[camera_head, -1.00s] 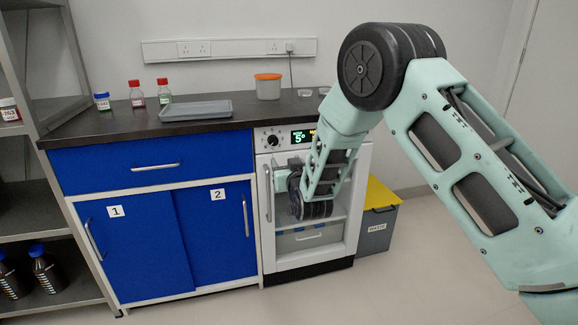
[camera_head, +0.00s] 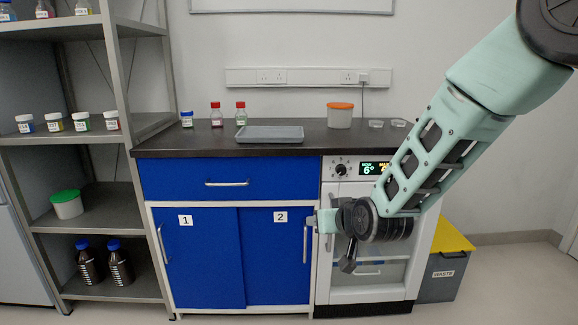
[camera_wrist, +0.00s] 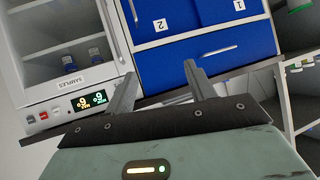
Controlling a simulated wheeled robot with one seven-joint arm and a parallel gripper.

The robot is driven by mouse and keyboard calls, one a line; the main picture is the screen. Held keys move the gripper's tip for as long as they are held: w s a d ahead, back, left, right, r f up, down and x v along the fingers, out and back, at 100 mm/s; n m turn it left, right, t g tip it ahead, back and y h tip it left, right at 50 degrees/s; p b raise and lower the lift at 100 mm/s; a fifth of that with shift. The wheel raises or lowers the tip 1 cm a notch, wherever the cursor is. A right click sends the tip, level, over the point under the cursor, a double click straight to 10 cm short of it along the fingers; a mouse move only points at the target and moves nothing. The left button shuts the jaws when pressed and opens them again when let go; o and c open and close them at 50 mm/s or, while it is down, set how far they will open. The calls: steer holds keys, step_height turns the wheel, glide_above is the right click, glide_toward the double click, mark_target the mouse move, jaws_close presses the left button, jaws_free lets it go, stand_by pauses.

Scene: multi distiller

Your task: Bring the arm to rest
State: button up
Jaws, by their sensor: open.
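My arm reaches in from the upper right in the head view, bent down so that its wrist (camera_head: 375,222) is in front of the white fridge (camera_head: 330,285). My gripper (camera_wrist: 160,70) shows in the wrist view with its two fingers apart and nothing between them. Past the fingers are the blue cabinet (camera_wrist: 165,60) and the fridge's display (camera_wrist: 90,101), seen upside down. The fingers appear clear of both, though the exact gap is hard to judge. In the head view the fingers cannot be made out clearly.
The dark worktop (camera_head: 320,142) holds a grey tray (camera_head: 270,134), small bottles and an orange-lidded tub (camera_head: 340,115). A metal shelf unit (camera_head: 122,90) stands at the left. A yellow-lidded waste bin (camera_head: 440,275) stands right of the fridge. The floor at the right is clear.

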steer(key=s+a+n+g, duration=0.3)
steer(key=s+g, duration=0.3)
steer(key=s, duration=1.1)
steer(key=s+d+r+n+g+h, duration=0.1)
steer(key=s+d+g+h, duration=0.15)
steer(key=s, duration=0.75)
steer(key=s+d+r+n+g+h, duration=0.1)
steer(key=s+d+n+g, duration=0.2)
steer(key=s, duration=0.6)
step_height(320, 180, up, 22)
steer(key=d+m+p, duration=0.1)
steer(key=p, duration=2.1)
steer(key=shift+m, duration=0.3)
steer(key=shift+s+y, duration=0.1)
steer(key=shift+y, duration=0.15)
steer(key=shift+c, duration=0.3)
